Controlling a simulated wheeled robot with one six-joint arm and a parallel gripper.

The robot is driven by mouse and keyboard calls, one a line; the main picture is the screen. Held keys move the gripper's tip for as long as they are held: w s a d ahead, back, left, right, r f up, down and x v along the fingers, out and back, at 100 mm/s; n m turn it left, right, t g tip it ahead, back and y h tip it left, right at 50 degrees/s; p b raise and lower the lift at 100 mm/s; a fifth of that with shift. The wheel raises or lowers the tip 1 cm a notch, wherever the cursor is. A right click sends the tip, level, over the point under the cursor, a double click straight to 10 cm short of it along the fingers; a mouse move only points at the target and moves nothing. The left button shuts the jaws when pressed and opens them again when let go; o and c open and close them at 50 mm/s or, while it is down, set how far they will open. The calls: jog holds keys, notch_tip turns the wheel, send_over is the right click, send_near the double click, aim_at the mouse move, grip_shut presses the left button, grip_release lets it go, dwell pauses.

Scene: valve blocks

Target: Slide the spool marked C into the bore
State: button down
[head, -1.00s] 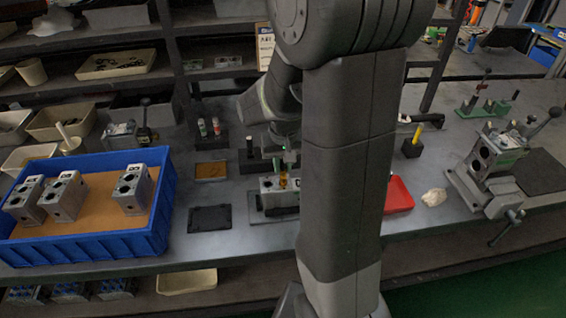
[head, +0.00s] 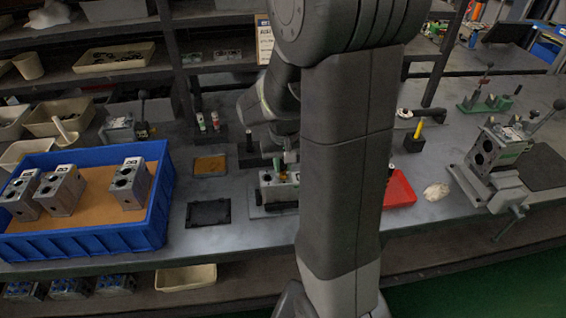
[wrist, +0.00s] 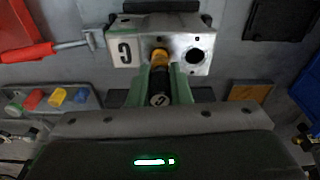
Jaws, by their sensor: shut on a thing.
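The valve block (wrist: 124,52) with a black C mark shows at the top of the wrist view. It has one open dark hole near its right end. My gripper (wrist: 160,77) has green fingers shut on the spool (wrist: 160,99), a dark cylinder with a light mark on its near end and a brass-coloured front part. The brass part overlaps the block's face, left of the open hole; I cannot tell how far in it is. In the head view the block (head: 267,194) stands on the bench beneath my gripper (head: 284,167), partly hidden by my arm.
A blue crate (head: 95,243) with several valve blocks stands at left. A red tray (head: 400,190) and a vise with a block (head: 490,185) are at right. A red-handled tool (wrist: 30,52) lies beside the block. A black tray (head: 208,213) lies left of it.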

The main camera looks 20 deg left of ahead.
jog(key=shift+f+b, duration=0.55)
jog(key=shift+f, duration=0.25)
jog(key=c, duration=1.3)
grip_release()
jog(key=shift+o, duration=0.2)
jog(key=shift+r, duration=0.1)
notch_tip(320, 180, up, 14)
jog(key=s+d, duration=0.1)
jog(key=shift+s+f, duration=0.2)
jog(key=shift+f, duration=0.1)
jog(key=f, duration=0.4)
jog(key=w+f, duration=0.1)
jog(key=f, duration=0.4)
jog(key=a+f, duration=0.1)
jog(key=f, duration=0.3)
jog(key=shift+w+f, duration=0.15)
jog(key=shift+f, duration=0.2)
jog(key=shift+r, duration=0.35)
